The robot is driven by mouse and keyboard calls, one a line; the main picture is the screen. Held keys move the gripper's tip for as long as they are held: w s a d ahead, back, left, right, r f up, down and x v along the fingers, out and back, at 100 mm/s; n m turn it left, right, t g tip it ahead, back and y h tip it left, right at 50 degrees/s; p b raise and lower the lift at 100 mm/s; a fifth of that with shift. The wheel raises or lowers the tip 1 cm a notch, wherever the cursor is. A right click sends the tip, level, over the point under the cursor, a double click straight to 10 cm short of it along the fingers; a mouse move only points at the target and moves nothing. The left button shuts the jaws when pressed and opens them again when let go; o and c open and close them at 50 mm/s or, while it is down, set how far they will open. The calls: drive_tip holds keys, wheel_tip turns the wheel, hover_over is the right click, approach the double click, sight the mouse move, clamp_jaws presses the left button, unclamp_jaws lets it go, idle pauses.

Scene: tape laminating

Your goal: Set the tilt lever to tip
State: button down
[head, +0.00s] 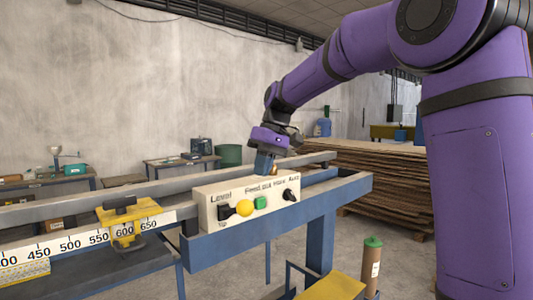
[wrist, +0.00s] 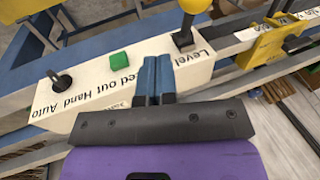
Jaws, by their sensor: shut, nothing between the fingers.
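The tilt lever is a black base with a yellow ball knob (head: 245,208), on the left of the pale control box (head: 205,190). "Level" is printed above it and "Tip" below. The ball stands out from the panel, roughly mid-height between the words; I cannot tell which setting it is in. In the wrist view the knob (wrist: 194,6) is at the top edge, with "Level" beside its base. My gripper (head: 264,170) is shut and empty, its blue fingers pointing down behind the box's top edge in the head view. In the wrist view the fingers (wrist: 152,80) overlap the box, apart from the lever.
The box also carries a green button (head: 260,202) and a black Hand/Auto switch (head: 291,194), right of the lever. A yellow clamp-like stop (head: 124,228) sits on the numbered rail to the left. Stacked boards (head: 375,180) lie behind. Space before the panel looks clear.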

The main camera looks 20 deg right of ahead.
sight(236, 208)
drive_tip(key=s+a+f, duration=0.2)
drive_tip(key=a+f, duration=0.1)
drive_tip(key=f, duration=0.1)
drive_tip(key=shift+s+a+f, duration=0.25)
drive_tip(key=shift+a+f, duration=0.05)
drive_tip(key=shift+f, duration=0.05)
drive_tip(key=shift+s, duration=0.1)
